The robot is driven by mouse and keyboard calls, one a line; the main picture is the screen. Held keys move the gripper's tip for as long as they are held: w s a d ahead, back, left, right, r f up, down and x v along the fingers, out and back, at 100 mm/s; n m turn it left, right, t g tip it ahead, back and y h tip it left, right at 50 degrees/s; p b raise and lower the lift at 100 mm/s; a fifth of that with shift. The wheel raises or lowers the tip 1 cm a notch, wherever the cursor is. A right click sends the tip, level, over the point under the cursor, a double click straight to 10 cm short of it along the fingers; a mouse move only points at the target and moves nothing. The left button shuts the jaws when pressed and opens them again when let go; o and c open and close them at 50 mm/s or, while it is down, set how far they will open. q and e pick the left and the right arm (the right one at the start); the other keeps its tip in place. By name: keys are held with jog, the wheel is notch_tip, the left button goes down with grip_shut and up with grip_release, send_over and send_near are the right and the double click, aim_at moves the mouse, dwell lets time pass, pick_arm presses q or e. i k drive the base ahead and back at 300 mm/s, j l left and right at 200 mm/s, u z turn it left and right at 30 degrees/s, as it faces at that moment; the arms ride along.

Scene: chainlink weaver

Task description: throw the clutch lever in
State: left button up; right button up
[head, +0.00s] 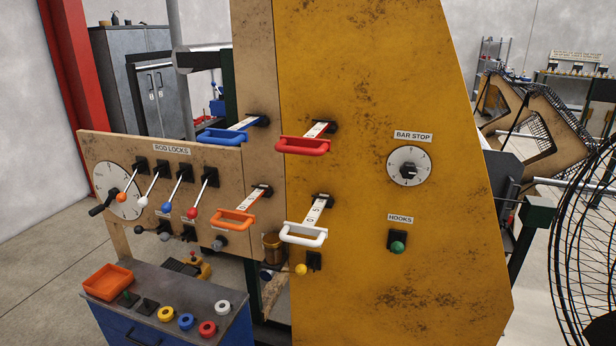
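No label that I can read says clutch, so I cannot tell which control is the clutch lever. A short lever with a yellow knob (301,269) sits low on the yellow machine panel (450,120). A green-knobbed control (397,246) is under the HOOKS label. Four-sided handles stick out in blue (222,136), red (302,146), orange (233,219) and white (303,235). Rod-lock levers end in orange (121,197), white (142,202), blue (166,207) and red (192,213) balls. Neither gripper is in view.
A blue cabinet (185,285) stands at the lower left with an orange tray (108,281) and coloured rings on top. A BAR STOP dial (408,166) is on the yellow panel. A black wire cage (590,240) stands at the right. Floor is open at the far left.

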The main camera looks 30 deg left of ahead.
aim_at(137, 230)
jog(key=u, duration=2.1)
